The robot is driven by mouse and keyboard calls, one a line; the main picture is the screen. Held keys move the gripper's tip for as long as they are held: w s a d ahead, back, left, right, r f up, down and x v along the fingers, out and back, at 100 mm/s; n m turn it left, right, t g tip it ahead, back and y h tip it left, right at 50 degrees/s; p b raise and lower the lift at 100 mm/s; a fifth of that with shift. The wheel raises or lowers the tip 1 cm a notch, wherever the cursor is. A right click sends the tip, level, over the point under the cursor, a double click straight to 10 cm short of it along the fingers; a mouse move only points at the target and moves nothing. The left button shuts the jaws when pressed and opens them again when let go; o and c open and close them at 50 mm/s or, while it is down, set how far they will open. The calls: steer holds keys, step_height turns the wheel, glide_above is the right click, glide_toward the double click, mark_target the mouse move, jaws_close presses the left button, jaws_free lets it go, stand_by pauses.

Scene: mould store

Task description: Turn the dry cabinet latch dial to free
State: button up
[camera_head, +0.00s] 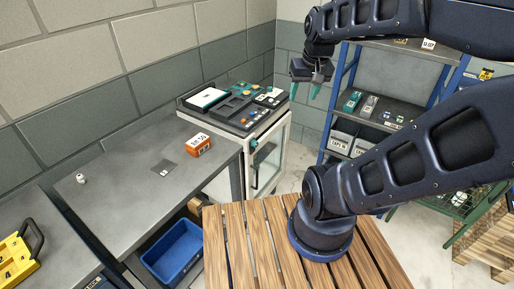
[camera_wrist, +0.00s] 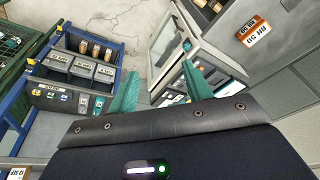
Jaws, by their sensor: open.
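The dry cabinet (camera_head: 285,131) has a pale frame and a glass door, and stands at the end of the grey bench. A small teal part on its door frame (camera_head: 254,143) looks like the latch dial; it also shows in the wrist view (camera_wrist: 187,46). Its setting is too small to read. The door looks closed. My gripper (camera_head: 305,91) has teal fingers spread apart with nothing between them. In the head view it hangs above and to the right of the cabinet, apart from the dial. In the wrist view its fingers (camera_wrist: 158,78) point toward the cabinet side.
The cabinet top bears a dark tray (camera_head: 242,122) with several small parts. An orange labelled box (camera_head: 198,146) stands on the grey bench (camera_head: 120,190). A blue bin (camera_head: 172,252) is below. A blue-framed shelf rack (camera_head: 337,100) stands right. Bare floor shows between cabinet and rack.

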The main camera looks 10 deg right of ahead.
steer(key=w+a+f+m+g+y, duration=0.1)
steer(key=w+f+g+y, duration=0.15)
steer(key=f, duration=0.35)
steer(key=w+a+f+m+g+y, duration=0.1)
steer(key=w+a+f+g+y, duration=0.15)
steer(key=f, duration=0.25)
steer(key=m+t+y, duration=1.1)
steer(key=m+t, duration=0.6)
steer(key=m, duration=0.8)
glide_toward(257, 145)
steer(key=shift+t+h, duration=0.3)
steer(key=shift+h, duration=0.1)
steer(key=x, duration=0.9)
steer(key=shift+a, duration=0.25)
steer(key=c, duration=0.8)
